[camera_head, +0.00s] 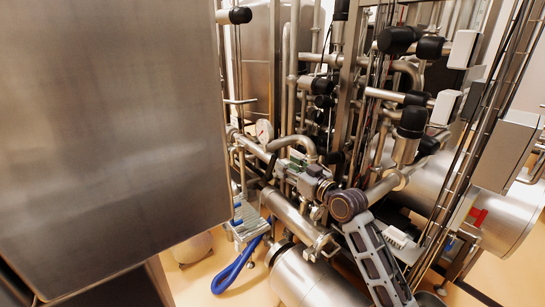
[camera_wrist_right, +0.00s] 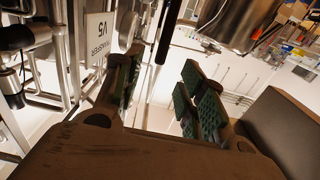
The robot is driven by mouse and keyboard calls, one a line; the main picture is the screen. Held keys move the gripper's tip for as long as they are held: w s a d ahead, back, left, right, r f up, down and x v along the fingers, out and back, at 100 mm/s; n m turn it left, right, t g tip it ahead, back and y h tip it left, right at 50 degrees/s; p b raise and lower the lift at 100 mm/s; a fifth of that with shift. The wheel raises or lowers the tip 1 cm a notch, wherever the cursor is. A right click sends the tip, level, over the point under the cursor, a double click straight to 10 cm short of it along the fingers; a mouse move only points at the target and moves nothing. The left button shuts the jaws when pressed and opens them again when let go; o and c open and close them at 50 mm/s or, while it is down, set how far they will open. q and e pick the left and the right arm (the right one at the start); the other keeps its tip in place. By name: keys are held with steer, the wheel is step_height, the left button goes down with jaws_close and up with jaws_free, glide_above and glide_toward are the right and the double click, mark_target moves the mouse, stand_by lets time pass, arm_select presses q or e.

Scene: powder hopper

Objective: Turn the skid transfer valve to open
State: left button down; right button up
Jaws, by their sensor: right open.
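My right gripper (camera_head: 291,163) reaches in from the lower right in the head view, among the skid's pipes. Its green-padded fingers stand apart in the right wrist view (camera_wrist_right: 160,62), with nothing held between them. A black bar (camera_wrist_right: 167,32), which looks like the valve lever, stands beyond the fingertips, apart from the pads as far as I can tell. A white label (camera_wrist_right: 98,38) reading partly "TRANSFER V5" is beside it. In the head view a dark bar (camera_head: 270,167) shows just left of the gripper; the valve body is not clear there. My left gripper is out of view.
A large steel cabinet (camera_head: 110,120) fills the left. Dense pipes and black-capped fittings (camera_head: 398,40) crowd the space behind and right of my gripper. A pressure gauge (camera_head: 264,131) sits left of it. A blue hose (camera_head: 236,268) hangs below near the floor.

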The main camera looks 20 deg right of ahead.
mark_target(276, 158)
steer(key=x, duration=0.3)
steer(key=shift+w+a+r, duration=0.1)
steer(key=shift+w, duration=0.15)
steer(key=x, duration=0.2)
steer(key=shift+w+a+p, duration=0.1)
steer(key=shift+w+p, duration=0.15)
steer(key=shift+p, duration=0.15)
steer(key=shift+x, duration=1.05)
steer(key=shift+w+a, duration=0.15)
steer(key=shift+w, duration=0.15)
jaws_close()
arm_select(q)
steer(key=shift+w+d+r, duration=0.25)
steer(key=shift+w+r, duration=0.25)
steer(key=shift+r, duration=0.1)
